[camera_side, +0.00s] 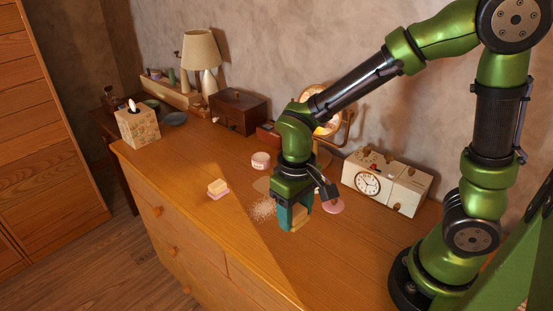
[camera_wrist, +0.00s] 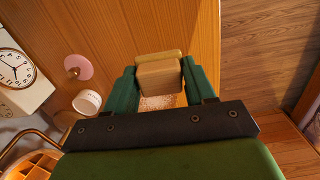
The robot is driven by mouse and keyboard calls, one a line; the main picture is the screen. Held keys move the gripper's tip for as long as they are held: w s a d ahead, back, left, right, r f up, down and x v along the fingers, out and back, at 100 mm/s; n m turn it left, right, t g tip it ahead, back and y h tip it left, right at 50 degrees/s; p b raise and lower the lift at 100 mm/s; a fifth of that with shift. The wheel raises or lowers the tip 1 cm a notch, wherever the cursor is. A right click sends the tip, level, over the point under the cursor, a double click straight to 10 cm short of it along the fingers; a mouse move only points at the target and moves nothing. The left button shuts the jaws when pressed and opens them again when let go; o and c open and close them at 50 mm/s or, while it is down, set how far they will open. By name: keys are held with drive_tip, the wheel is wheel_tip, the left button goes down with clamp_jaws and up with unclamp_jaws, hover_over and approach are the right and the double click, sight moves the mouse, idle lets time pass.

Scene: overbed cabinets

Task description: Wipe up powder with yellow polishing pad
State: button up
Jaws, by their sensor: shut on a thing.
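My gripper (camera_side: 295,216) is over the wooden dresser top, fingers pointing down. In the wrist view its two teal fingers (camera_wrist: 158,85) are shut on a tan block with a yellowish layer, the yellow polishing pad (camera_wrist: 159,77). In the side view the pad (camera_side: 300,218) shows partly between the fingers. White powder (camera_side: 264,209) is scattered on the dresser just left of the gripper. In the wrist view the powder (camera_wrist: 160,102) shows between the fingers beside the pad, partly hidden by it. I cannot tell whether the pad touches the wood.
A cream-and-pink block (camera_side: 218,188) lies left of the powder. A pink-and-white jar (camera_side: 261,160) stands behind it. A pink disc (camera_side: 333,205) and a cream clock box (camera_side: 386,183) are to the right. A tissue box (camera_side: 138,127) stands far left. The front edge is near.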

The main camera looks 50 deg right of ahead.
approach(249, 219)
drive_tip(key=s+r, duration=0.1)
drive_tip(key=s, duration=0.1)
drive_tip(key=shift+w+d+f, duration=0.1)
drive_tip(key=shift+w+f, duration=0.05)
drive_tip(key=shift+f, duration=1.5)
drive_tip(key=shift+w+d+f, duration=0.1)
drive_tip(key=shift+w+f, duration=0.05)
drive_tip(key=shift+f, duration=1.5)
drive_tip(key=shift+d+f, duration=0.55)
drive_tip(key=shift+c, duration=0.4)
drive_tip(key=shift+d, duration=4.9)
drive_tip(key=shift+a, duration=5.5)
drive_tip(key=shift+w, duration=0.35)
drive_tip(key=shift+w+d, duration=0.2)
drive_tip(key=shift+w, duration=0.05)
drive_tip(key=shift+d, duration=5.3)
drive_tip(key=shift+a, duration=5.5)
wheel_tip(249, 219, up, 8)
drive_tip(key=shift+d, duration=0.1)
